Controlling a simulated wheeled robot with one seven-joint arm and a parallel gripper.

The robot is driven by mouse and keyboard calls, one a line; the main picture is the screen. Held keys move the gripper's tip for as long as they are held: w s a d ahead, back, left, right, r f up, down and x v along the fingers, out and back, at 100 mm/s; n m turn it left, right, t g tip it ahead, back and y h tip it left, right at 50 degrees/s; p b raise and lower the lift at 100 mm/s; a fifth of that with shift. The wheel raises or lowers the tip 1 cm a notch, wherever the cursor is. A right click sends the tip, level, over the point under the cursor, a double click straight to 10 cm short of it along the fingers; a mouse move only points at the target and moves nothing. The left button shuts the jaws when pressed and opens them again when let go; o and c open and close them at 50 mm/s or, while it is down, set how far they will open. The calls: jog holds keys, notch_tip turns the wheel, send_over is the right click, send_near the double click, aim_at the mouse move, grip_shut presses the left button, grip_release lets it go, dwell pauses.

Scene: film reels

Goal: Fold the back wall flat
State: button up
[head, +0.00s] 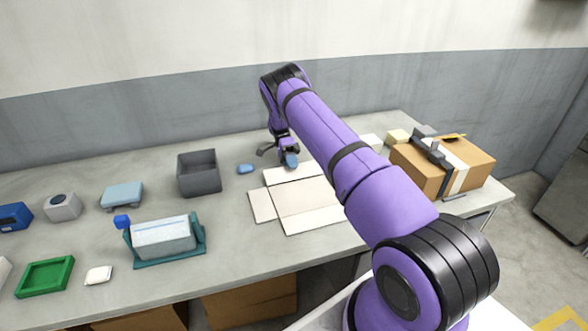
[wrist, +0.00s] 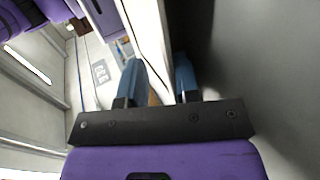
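A pale cardboard carton (head: 305,197) lies spread out on the table, its left, front and middle panels looking flat. Its back wall (head: 292,173) is the pale strip along the far edge; I cannot tell from the head view how far it is tilted. My gripper (head: 289,160) is low at that far edge, pointing down. In the wrist view my gripper (wrist: 160,82) has its two blue fingers apart, and a pale panel (wrist: 151,35), apparently the back wall, runs between them, nearer the right finger. Part of the carton's right side is hidden behind my arm.
A grey open bin (head: 198,174) and a small blue object (head: 245,169) stand left of the carton. A taped brown box (head: 468,165) with a black tool on it stands to the right. Pale blocks (head: 397,136) are behind my arm. The grey wall (head: 190,115) is close behind.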

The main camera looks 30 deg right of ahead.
jog(key=r, duration=0.2)
jog(key=s+r, duration=0.1)
jog(key=shift+a+r, duration=0.15)
jog(key=shift+r, duration=0.2)
jog(key=s+a, duration=0.1)
jog(key=s, duration=0.3)
jog(key=s+a, duration=0.1)
jog(key=s, duration=0.4)
jog(key=s+a+r, duration=0.1)
jog(key=s+a, duration=0.1)
jog(key=s, duration=0.3)
jog(key=shift+s+r, duration=0.1)
jog(key=shift+s, duration=0.1)
notch_tip(320, 180, up, 12)
jog(key=shift+r, duration=0.25)
dwell(1.0)
dwell(0.4)
jog(key=f+t+h, duration=0.1)
jog(key=f+t, duration=0.3)
jog(key=s+f+t+h, duration=0.1)
jog(key=f+t, duration=0.3)
jog(key=f, duration=0.1)
jog(key=f+t+h, duration=0.1)
jog(key=f+t, duration=0.3)
jog(key=f, duration=0.1)
jog(key=shift+s+a+f, duration=0.1)
jog(key=shift+s+a, duration=0.1)
jog(key=shift+s, duration=0.1)
